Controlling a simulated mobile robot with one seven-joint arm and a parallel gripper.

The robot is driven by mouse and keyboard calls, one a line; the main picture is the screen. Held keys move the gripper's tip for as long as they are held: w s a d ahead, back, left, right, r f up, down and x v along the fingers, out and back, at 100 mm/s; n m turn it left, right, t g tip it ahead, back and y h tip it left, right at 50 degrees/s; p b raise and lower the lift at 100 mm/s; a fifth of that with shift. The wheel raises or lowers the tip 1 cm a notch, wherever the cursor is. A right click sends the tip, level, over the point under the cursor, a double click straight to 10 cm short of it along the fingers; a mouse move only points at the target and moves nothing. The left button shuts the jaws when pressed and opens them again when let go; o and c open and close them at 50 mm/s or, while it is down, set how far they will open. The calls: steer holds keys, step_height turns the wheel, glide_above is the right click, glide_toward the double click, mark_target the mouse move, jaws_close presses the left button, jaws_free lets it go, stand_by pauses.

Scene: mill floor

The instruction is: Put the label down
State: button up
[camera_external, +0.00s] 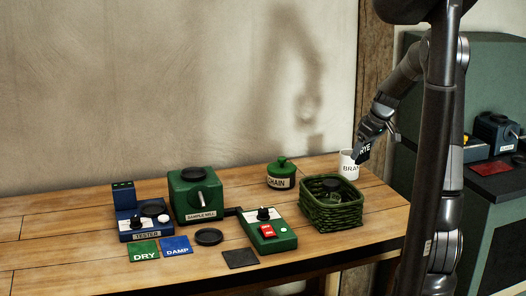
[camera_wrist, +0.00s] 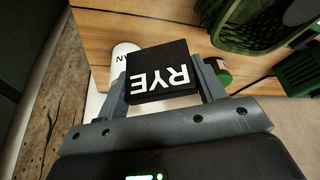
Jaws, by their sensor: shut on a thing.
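The label is a small black plate marked "RYE" in white, and it shows large in the wrist view (camera_wrist: 160,72). My gripper (camera_wrist: 160,85) is shut on it, one finger at each side. In the external view my gripper (camera_external: 366,140) holds the label (camera_external: 364,151) in front of the upper part of a white mug marked "BRAN" (camera_external: 348,167) at the right of the table. The mug is partly hidden behind the label in the wrist view. I cannot tell whether the label touches it.
A green basket (camera_external: 318,215) holding a jar stands just left of and in front of the mug. A green "GRAIN" pot (camera_external: 281,176), sample mill (camera_external: 196,196), switch box (camera_external: 268,232) and blue tester (camera_external: 142,222) stand farther left. A black mat (camera_external: 240,258) lies near the front edge.

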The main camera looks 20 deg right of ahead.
steer(key=w+a+n+g+y, duration=0.1)
steer(key=w+a+n, duration=0.25)
steer(key=a, duration=0.45)
steer(key=w+a+n+g+y, duration=0.1)
steer(key=w+a+n+g, duration=0.15)
steer(key=a+n, duration=0.45)
steer(key=w+a+n, duration=0.2)
steer(key=w+a, duration=0.1)
steer(key=a, duration=0.7)
steer(key=shift+g, duration=0.25)
steer(key=a+f, duration=0.2)
steer(key=a, duration=0.2)
steer(key=w+a+f, duration=0.1)
steer(key=a+f, duration=0.1)
steer(key=a, duration=0.1)
steer(key=w+a+f, duration=0.1)
steer(key=a+f, duration=0.2)
steer(key=a, duration=0.1)
steer(key=shift+w+a, duration=0.1)
steer(key=shift+a, duration=0.25)
steer(key=shift+a+f, duration=0.25)
steer(key=shift+f, duration=1.85)
steer(key=shift+f, duration=0.1)
steer(key=o, duration=1)
